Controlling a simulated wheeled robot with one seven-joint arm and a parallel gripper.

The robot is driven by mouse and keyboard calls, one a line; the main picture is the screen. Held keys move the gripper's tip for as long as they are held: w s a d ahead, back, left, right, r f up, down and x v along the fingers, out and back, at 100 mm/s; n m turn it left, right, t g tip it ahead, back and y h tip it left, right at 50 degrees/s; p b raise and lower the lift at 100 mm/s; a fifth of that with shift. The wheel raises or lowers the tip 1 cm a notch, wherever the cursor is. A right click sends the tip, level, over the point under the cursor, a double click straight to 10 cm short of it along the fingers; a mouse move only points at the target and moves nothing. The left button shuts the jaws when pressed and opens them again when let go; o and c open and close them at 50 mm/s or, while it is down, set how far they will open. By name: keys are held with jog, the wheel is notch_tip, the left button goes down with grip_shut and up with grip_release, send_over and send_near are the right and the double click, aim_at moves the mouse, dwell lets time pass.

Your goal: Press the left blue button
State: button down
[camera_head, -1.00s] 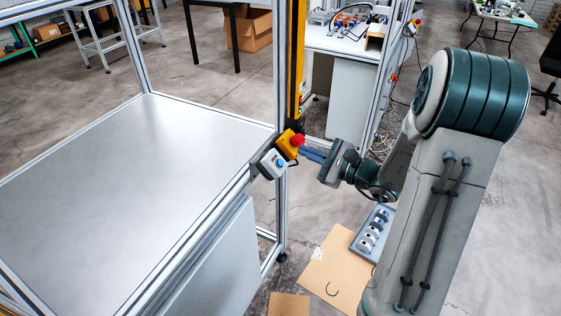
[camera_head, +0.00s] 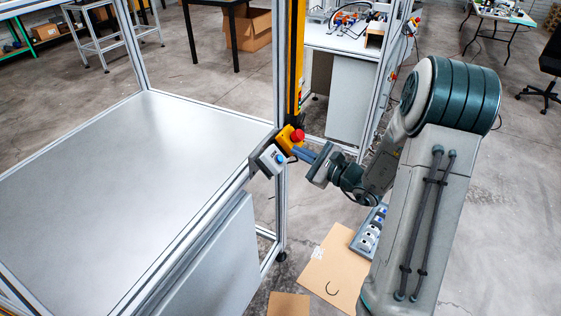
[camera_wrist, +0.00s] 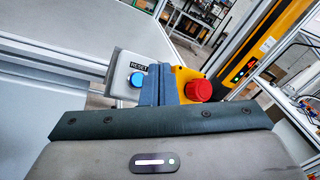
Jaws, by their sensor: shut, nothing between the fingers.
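A blue button (camera_head: 280,159) sits on a small grey box (camera_head: 267,161) at the corner of the frame. In the wrist view the blue button (camera_wrist: 136,79) shows under a RESET label, on the grey box (camera_wrist: 122,65). My gripper (camera_head: 295,151) is shut and empty, with its fingers pointing left at the boxes. In the wrist view the shut fingertips (camera_wrist: 157,70) stand just right of the blue button, between it and a red knob. Whether they touch anything cannot be told.
A red emergency knob (camera_head: 298,135) on a yellow box (camera_head: 286,138) sits right beside the grey box. An aluminium post with a yellow light curtain (camera_head: 295,60) rises behind. A metal table (camera_head: 130,190) fills the left. Cardboard (camera_head: 330,275) lies on the floor.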

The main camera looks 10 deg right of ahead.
aim_at(280, 158)
jog(key=shift+w+a+f+b, duration=0.4)
jog(key=shift+a+f+b, duration=0.15)
jog(key=shift+f, duration=0.1)
jog(key=shift+w+a+f+b, duration=0.4)
jog(key=shift+a+f+b, duration=0.1)
jog(key=shift+f+b, duration=0.1)
jog(key=shift+f, duration=0.1)
dwell(1.1)
jog(key=shift+w+a+f+b, duration=0.15)
jog(key=shift+a+f+b, duration=0.05)
jog(key=shift+b, duration=0.25)
jog(key=shift+w+a+f+b, duration=0.15)
jog(key=shift+a+f+b, duration=0.15)
jog(key=shift+b, duration=0.15)
dwell(0.5)
jog(key=shift+d+r, duration=0.1)
jog(key=shift+d, duration=0.05)
jog(key=shift+s+d+r, duration=0.35)
jog(key=shift+r, duration=0.15)
jog(key=shift+p, duration=0.3)
